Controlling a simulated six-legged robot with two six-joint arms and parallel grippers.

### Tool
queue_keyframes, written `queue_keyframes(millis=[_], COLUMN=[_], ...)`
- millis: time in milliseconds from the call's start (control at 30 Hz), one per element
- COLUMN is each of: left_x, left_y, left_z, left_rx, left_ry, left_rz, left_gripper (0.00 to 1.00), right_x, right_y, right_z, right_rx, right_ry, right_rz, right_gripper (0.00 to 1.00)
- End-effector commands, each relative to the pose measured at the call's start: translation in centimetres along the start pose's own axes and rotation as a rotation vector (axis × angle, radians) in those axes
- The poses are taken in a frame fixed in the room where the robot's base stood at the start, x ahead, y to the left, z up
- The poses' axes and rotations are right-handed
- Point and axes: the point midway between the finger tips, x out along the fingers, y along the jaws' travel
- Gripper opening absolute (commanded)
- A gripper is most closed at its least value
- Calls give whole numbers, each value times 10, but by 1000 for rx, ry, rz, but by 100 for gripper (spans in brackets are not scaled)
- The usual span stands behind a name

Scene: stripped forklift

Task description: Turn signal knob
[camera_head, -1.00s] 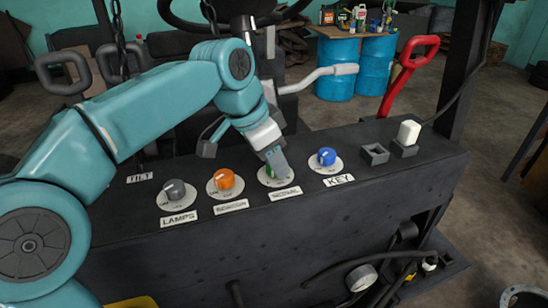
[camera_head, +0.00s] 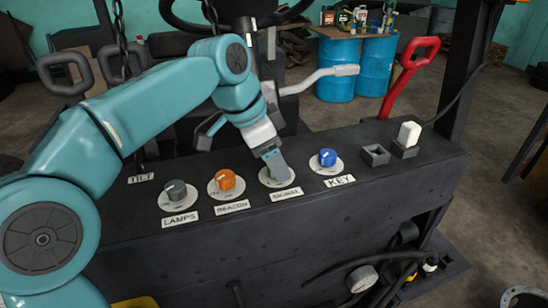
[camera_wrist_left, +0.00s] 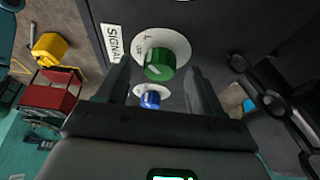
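The green signal knob (camera_wrist_left: 159,66) sits on a round white dial on the dark panel, beside the SIGNAL label (camera_wrist_left: 116,42). In the head view my left gripper (camera_head: 275,166) reaches down over this dial and hides most of the knob. In the left wrist view my left gripper (camera_wrist_left: 157,88) is open, with one dark finger on each side of the green knob and gaps between. I cannot tell how deep the fingers reach around it. My right gripper is not in view.
An orange knob (camera_head: 225,180) and a grey knob (camera_head: 176,190) stand left of the signal dial. A blue knob (camera_head: 327,157) stands right of it, near an empty square socket (camera_head: 375,154) and a white rocker switch (camera_head: 409,134). A red handle (camera_head: 408,75) rises behind the panel.

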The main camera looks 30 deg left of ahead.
Motion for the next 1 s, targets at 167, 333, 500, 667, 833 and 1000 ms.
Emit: queue_keyframes(millis=[167, 333, 500, 667, 833, 1000], left_x=[2, -4, -36, -76, -103, -116], left_y=[0, 0, 0, 0, 0, 0], left_z=[0, 0, 0, 0, 0, 1], left_rx=[0, -1, -1, 0, 1, 0], left_ry=[-3, -2, 1, 2, 0, -1], left_rz=[3, 2, -1, -1, 1, 2], left_gripper=[66, 66, 66, 66, 66, 66], right_x=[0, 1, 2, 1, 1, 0], right_y=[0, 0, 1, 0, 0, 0], right_z=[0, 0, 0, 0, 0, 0], right_rx=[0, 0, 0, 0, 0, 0], right_ry=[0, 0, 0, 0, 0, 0], right_rz=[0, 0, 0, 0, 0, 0], right_gripper=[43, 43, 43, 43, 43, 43])
